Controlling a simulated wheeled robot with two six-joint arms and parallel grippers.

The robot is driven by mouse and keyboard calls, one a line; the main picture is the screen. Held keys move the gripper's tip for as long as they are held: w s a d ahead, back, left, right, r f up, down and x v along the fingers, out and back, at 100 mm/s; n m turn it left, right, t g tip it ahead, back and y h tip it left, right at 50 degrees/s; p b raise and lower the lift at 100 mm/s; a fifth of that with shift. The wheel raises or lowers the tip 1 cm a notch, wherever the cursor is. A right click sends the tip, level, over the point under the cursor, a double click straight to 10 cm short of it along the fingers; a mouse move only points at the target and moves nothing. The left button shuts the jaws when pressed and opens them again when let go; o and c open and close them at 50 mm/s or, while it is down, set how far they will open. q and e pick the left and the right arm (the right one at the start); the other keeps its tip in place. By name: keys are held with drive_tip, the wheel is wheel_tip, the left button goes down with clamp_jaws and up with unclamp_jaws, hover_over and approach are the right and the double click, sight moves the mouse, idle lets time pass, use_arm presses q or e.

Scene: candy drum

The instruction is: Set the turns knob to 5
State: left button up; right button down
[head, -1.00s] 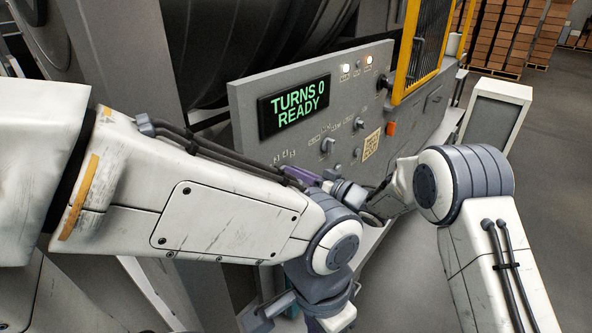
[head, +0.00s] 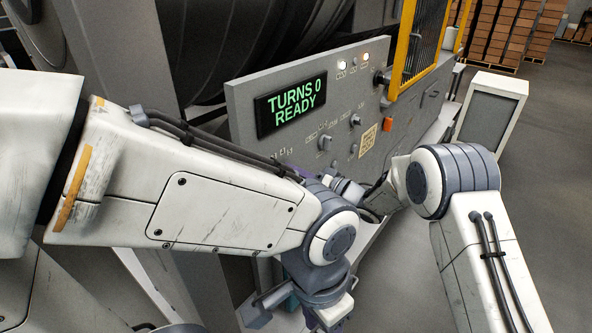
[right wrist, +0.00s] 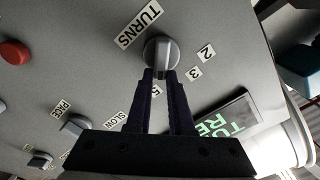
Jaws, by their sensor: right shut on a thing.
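The turns knob (right wrist: 161,50) is a round grey dial with a raised grip, beside the TURNS label (right wrist: 139,23) in the right wrist view. Number labels 2, 3 and 5 show around it; the 5 (right wrist: 155,90) is close by my fingers. My right gripper (right wrist: 161,76) is shut on the knob's grip. I cannot tell which number the knob points to. In the head view the knob is hidden behind my left arm. The display (head: 291,104) reads TURNS 0 READY. My left gripper hangs low in the head view, its fingertips not clearly visible.
Other knobs (head: 325,143) sit on the grey panel (head: 245,120), including a PACE knob (right wrist: 76,126). A red button (right wrist: 14,52) is at the left of the wrist view. A yellow guard frame (head: 405,50) stands at the panel's far end. Both my arms crowd the panel front.

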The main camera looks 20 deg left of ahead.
drive_tip(key=shift+d, duration=0.1)
drive_tip(key=c, duration=0.8)
unclamp_jaws()
drive_tip(key=b+v, duration=0.3)
drive_tip(key=v, duration=0.7)
drive_tip(key=shift+d+b, duration=0.2)
drive_tip(key=shift+b, duration=0.1)
